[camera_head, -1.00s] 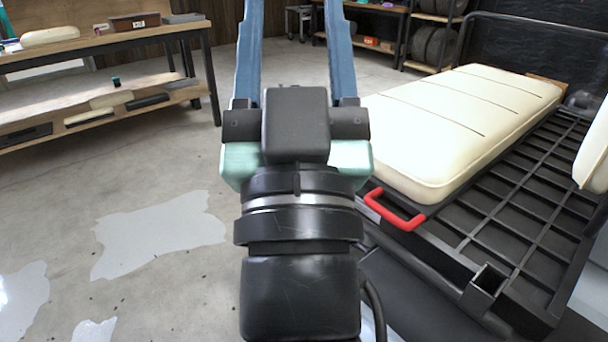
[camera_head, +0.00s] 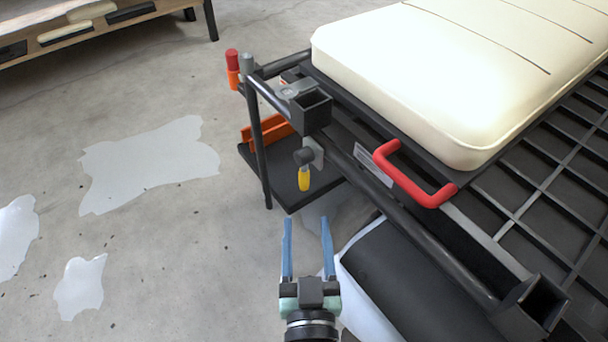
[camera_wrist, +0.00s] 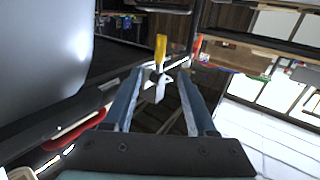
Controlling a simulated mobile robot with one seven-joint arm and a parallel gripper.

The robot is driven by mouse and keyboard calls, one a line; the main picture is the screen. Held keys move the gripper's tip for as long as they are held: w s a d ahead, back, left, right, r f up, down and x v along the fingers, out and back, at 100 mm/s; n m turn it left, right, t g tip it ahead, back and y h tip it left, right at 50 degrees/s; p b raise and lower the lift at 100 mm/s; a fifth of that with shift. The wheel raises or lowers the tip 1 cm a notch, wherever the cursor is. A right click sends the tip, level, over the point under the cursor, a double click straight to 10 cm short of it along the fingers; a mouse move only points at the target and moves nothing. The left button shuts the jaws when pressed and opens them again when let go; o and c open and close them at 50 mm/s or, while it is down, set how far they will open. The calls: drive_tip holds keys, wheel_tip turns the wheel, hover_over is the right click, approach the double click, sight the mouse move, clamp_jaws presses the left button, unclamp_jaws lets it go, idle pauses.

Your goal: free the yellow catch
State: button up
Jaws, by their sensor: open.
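The yellow catch (camera_head: 304,180) is a small yellow handle hanging below a dark round knob on the side of the cart frame, in the middle of the head view. It also shows in the wrist view (camera_wrist: 161,47), beyond and between my fingertips. My gripper (camera_head: 307,222) is open and empty. In the head view it is below the catch, with its blue fingers pointing up the picture toward it and a visible gap between. In the wrist view my fingers (camera_wrist: 160,75) stand wide apart.
A red handle (camera_head: 412,176) sits on the cart's edge right of the catch. A cream pad (camera_head: 420,75) lies on the dark grid deck (camera_head: 560,190). A black frame post (camera_head: 261,150) and low tray (camera_head: 305,196) stand nearby.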

sight(305, 181)
drive_tip(key=w+b, duration=0.1)
drive_tip(key=w, duration=0.3)
drive_tip(key=w+b, duration=0.1)
drive_tip(key=w, duration=0.2)
drive_tip(key=w+b, duration=0.1)
drive_tip(key=w, duration=0.3)
drive_tip(key=shift+w+a, duration=0.25)
drive_tip(key=shift+w, duration=0.05)
clamp_jaws()
idle(1.0)
